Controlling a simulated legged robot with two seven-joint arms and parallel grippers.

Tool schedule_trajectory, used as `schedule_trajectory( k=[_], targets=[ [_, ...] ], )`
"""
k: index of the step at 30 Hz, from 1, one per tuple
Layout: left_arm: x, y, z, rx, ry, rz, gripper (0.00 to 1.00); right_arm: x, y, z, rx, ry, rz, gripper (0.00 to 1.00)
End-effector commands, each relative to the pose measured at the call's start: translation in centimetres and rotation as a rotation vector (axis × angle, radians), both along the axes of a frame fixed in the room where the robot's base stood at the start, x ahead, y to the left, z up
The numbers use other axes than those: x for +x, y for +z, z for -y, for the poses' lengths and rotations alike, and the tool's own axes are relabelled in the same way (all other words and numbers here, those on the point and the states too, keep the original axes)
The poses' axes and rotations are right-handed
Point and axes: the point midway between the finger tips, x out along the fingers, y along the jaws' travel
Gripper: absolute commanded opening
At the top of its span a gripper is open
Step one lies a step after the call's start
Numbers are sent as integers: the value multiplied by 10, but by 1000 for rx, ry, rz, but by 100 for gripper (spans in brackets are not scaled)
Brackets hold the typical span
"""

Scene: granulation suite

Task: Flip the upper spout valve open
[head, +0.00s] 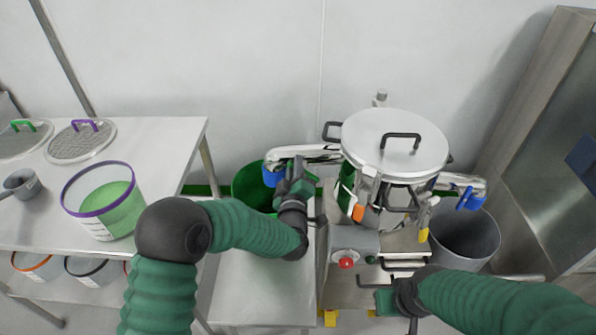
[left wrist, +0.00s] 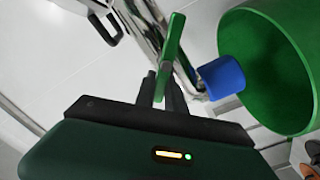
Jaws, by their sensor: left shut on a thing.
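The upper spout on the machine's left side is a shiny metal pipe (head: 318,151) ending in a blue cap (head: 270,178). The blue cap also shows in the left wrist view (left wrist: 221,77). A flat green valve lever (left wrist: 172,52) stands along the pipe, between my left gripper's dark fingers (left wrist: 168,88). My left gripper (head: 298,165) is shut on this lever, close beside the pipe; its body hides the lever in the head view. My right gripper (head: 398,300) is low in front of the machine, and its fingers do not show clearly.
A green bin (head: 248,186) stands below the left spout. The lidded machine vessel (head: 395,140) has a second spout with a blue end on its right, over a grey bin (head: 465,243). A red button (head: 346,263) is at the front. A table (head: 170,135) with a tub is at left.

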Motion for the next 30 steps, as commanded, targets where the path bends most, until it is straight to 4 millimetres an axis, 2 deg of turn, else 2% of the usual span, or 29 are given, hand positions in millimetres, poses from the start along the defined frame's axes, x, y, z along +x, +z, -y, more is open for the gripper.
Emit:
schedule_trajectory(
  k=[1,15,21,30],
  targets=[
    [0,-7,-2,-41,3,-3,0,0,-10,0,0,0,0,0],
    [0,-21,-9,-466,4,-7,0,0,-49,0,0,0,0,0],
    [0,-24,-9,-598,4,-6,0,0,-60,0,0,0,0,0],
    [0,-27,-10,-703,6,-8,0,0,-68,0,0,0,0,0]
  ],
)
